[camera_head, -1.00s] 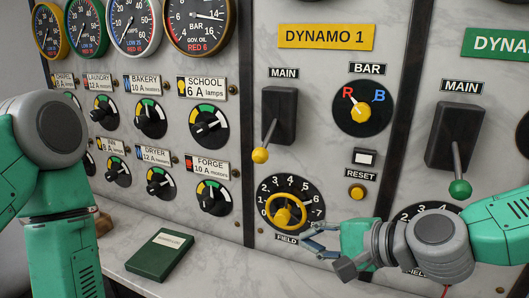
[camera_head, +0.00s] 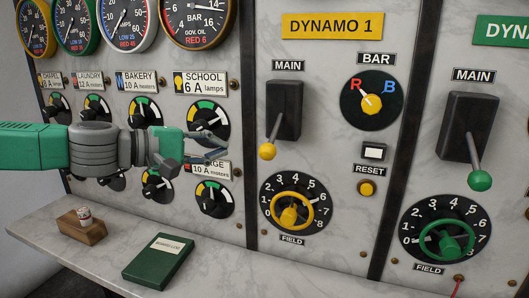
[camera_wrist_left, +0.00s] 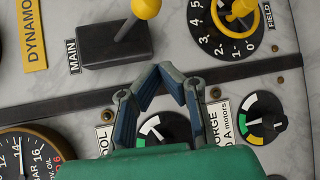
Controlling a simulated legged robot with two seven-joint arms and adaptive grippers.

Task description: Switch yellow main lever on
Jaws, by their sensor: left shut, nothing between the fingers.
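The yellow main lever (camera_head: 267,151) hangs down from its black box (camera_head: 286,108) under the DYNAMO 1 sign, its ball tilted slightly left. In the left wrist view the yellow ball (camera_wrist_left: 147,7) and black box (camera_wrist_left: 110,46) show at the top, turned sideways. My left gripper (camera_head: 222,152) comes in from the left, in front of the panel between the SCHOOL and FORGE dials. It is left of the yellow ball and apart from it. Its fingertips meet in the left wrist view (camera_wrist_left: 165,68), with nothing between them. My right gripper is out of view.
The yellow field handwheel (camera_head: 291,215) is below the lever; the red/blue bar selector (camera_head: 371,99) is to its right. A green-balled lever (camera_head: 479,181) stands further right. A marble ledge (camera_head: 215,272) carries a green logbook (camera_head: 158,260) and a wooden block (camera_head: 81,229).

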